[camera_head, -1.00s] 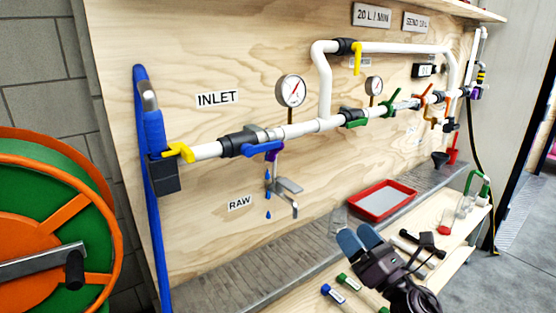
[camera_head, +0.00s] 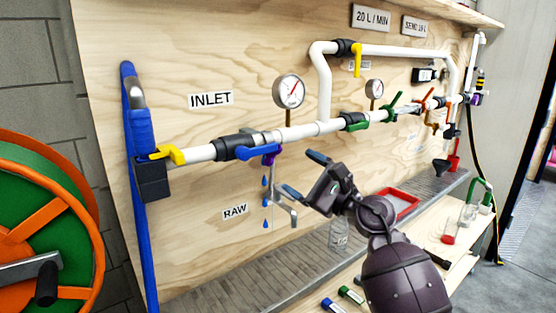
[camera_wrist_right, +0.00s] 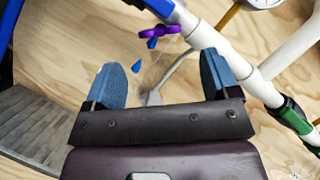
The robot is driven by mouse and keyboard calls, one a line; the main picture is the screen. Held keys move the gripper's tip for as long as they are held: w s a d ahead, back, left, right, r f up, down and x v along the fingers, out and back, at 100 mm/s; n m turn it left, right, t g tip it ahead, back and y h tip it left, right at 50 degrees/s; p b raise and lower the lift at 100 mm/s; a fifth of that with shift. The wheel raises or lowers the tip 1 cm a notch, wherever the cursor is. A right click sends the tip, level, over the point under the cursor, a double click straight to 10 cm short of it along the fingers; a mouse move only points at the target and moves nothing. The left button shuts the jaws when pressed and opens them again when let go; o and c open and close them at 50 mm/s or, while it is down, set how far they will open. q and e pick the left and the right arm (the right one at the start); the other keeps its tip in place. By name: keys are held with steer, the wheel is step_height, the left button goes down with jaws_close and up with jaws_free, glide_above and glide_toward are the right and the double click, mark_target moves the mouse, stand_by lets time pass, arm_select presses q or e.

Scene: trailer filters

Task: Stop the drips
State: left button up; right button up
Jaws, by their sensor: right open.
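Blue drops (camera_head: 265,196) hang in a column under the white pipe (camera_head: 290,133), by the grey RAW tap (camera_head: 285,207). A purple handle (camera_head: 266,149) sits at the top of this tap, beside a blue lever (camera_head: 233,151). My right gripper (camera_head: 303,172) is open and empty, in front of the board just right of the tap. In the right wrist view, the purple handle (camera_wrist_right: 158,30) and drops (camera_wrist_right: 136,66) show beyond and between the blue fingertips (camera_wrist_right: 163,82). The gripper touches neither. My left gripper is out of view.
Gauges (camera_head: 289,91) and coloured valve handles (camera_head: 393,104) line the pipe. A hose reel (camera_head: 75,225) stands at left.

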mark_target(272, 155)
arm_select(q)
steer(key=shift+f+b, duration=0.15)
steer(key=shift+b, duration=0.15)
arm_select(e)
steer(key=x, duration=0.7)
steer(key=shift+f, duration=0.1)
steer(key=c, duration=0.9)
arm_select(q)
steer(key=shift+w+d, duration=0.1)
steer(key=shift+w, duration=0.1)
